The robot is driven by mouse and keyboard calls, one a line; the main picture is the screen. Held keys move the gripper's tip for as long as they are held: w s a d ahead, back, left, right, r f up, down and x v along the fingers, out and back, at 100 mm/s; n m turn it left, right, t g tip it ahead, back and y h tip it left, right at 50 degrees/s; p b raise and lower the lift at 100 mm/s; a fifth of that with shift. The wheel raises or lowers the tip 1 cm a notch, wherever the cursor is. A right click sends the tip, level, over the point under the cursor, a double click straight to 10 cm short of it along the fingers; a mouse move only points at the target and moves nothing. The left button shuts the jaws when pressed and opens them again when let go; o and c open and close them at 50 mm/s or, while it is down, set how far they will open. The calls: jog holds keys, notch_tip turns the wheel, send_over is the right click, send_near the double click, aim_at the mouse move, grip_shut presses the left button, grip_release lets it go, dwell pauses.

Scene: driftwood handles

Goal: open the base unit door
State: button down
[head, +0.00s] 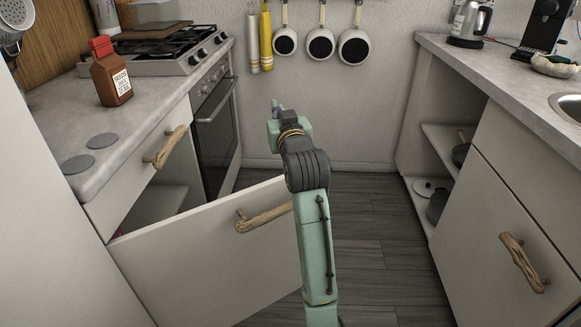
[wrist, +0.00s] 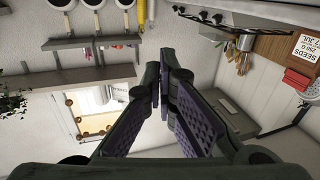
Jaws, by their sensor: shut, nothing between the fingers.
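The base unit door (head: 205,259) is a pale panel with a driftwood handle (head: 262,217). My gripper (head: 276,106) is beyond and above the door, apart from the handle. In the wrist view my gripper (wrist: 160,82) has its fingertips together with nothing between them. The wrist view shows walls and shelves, not the door.
A drawer with a driftwood handle (head: 166,147) is above the open cabinet. A seeds bottle (head: 110,72) and a gas hob (head: 150,48) are on the left counter, with an oven (head: 215,120) below. The right unit (head: 515,220) has another driftwood handle. Dark floor (head: 375,235) between is clear.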

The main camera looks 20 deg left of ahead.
jog(key=w+a+f+n+g+h, duration=0.3)
jog(key=w+a+f+g, duration=0.2)
jog(key=f+g, duration=0.45)
jog(key=d+f+g+h, duration=0.1)
jog(key=f+h, duration=0.1)
jog(key=f, duration=0.2)
jog(key=s+d+f+g+h+p, duration=0.1)
jog(key=d+f+g, duration=0.1)
jog(key=f, duration=0.3)
jog(key=shift+s+d+h, duration=0.15)
jog(key=shift+s+h, duration=0.1)
jog(key=shift+h, duration=0.15)
jog(key=shift+f, duration=0.15)
